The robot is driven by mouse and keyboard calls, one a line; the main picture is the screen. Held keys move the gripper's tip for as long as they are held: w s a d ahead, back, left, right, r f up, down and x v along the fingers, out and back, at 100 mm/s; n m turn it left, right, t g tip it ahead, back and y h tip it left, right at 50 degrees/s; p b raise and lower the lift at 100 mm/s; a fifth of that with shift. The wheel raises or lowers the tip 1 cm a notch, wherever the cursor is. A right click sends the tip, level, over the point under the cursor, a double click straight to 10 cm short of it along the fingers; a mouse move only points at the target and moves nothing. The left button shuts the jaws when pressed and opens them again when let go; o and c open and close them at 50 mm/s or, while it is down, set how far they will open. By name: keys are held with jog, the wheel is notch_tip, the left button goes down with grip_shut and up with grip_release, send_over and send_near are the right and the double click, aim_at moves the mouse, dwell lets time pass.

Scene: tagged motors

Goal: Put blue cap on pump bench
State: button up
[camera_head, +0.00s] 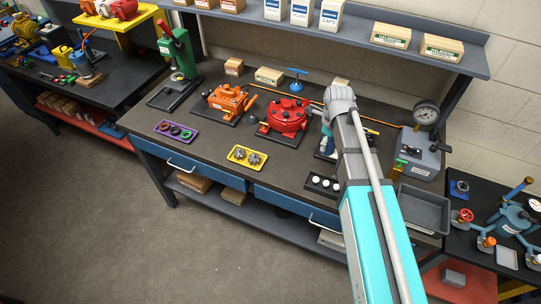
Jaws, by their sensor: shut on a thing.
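My arm reaches up from the lower right over the pump bench (215,143), and its grey wrist stands over the back right of the bench. My gripper's fingers cannot be made out; wrist and forearm cover that place. I cannot pick out a blue cap for certain. An orange pump (228,101) is left of the red one. A teal and white unit (327,145) is partly hidden behind my arm.
Purple (176,131), yellow (247,157) and black (322,184) parts trays lie along the bench front. A green press (180,55) stands left, a gauge stand (424,130) and grey bin (422,207) right. A shelf (370,18) with boxes overhangs the back.

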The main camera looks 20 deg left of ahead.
jog(key=s+a+f+b, duration=0.4)
jog(key=s+f+b, duration=0.3)
jog(key=shift+a+f, duration=0.3)
jog(key=shift+a, duration=0.1)
jog(key=w+a+f+b, duration=0.2)
jog(key=w+f+b, duration=0.1)
jog(key=w+a+f+b, duration=0.2)
jog(key=w+f+b, duration=0.1)
jog(key=w, duration=0.1)
jog(key=w+a+f+b, duration=0.2)
jog(key=w+f+b, duration=0.1)
jog(key=w, duration=0.1)
jog(key=shift+w, duration=0.25)
jog(key=shift+f, duration=0.1)
dwell(0.4)
